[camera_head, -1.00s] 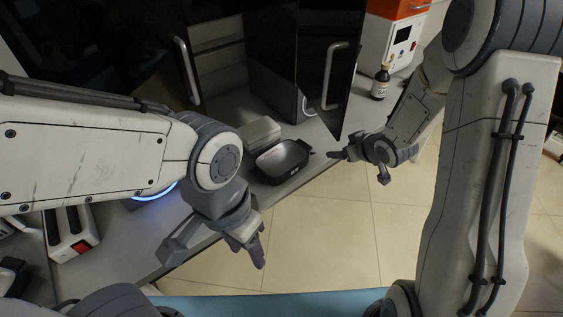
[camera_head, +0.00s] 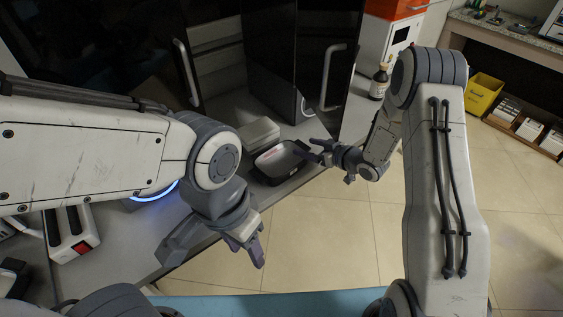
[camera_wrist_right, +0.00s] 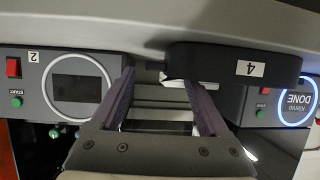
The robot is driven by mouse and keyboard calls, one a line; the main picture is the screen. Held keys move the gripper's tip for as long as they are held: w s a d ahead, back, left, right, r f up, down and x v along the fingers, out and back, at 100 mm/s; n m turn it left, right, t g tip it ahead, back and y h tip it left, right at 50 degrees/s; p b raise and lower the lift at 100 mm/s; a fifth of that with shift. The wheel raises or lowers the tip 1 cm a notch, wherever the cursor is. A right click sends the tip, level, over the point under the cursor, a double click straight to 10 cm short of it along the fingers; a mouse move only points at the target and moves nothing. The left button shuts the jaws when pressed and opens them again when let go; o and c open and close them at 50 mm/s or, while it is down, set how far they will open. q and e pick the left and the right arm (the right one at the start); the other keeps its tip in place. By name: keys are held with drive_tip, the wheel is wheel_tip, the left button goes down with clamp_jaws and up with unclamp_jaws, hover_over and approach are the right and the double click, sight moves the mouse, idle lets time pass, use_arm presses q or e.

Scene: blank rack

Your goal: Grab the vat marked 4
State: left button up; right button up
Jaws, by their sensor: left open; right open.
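The vat marked 4 is a black tray with a pale inside (camera_head: 283,160) on the front edge of the grey counter in the head view. In the right wrist view its black rim (camera_wrist_right: 230,62) carries a white label with a 4, seen upside down. My right gripper (camera_head: 316,148) is open at the right side of the vat. In the wrist view its fingers (camera_wrist_right: 158,80) are apart, pointing at the vat's left part; I cannot tell whether they touch it. My left gripper (camera_head: 250,250) is open and empty, away from the vat, over the counter's front edge.
A grey box (camera_head: 258,133) stands behind the vat. Dark cabinet doors (camera_head: 298,60) stand open above the counter. A brown bottle (camera_head: 379,82) is further right. A machine marked 2 (camera_wrist_right: 75,80) and one reading DONE (camera_wrist_right: 285,100) show in the wrist view.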

sight(300, 144)
drive_tip(key=x, duration=0.3)
drive_tip(key=shift+w+f, duration=0.1)
drive_tip(key=shift+w, duration=0.05)
clamp_jaws()
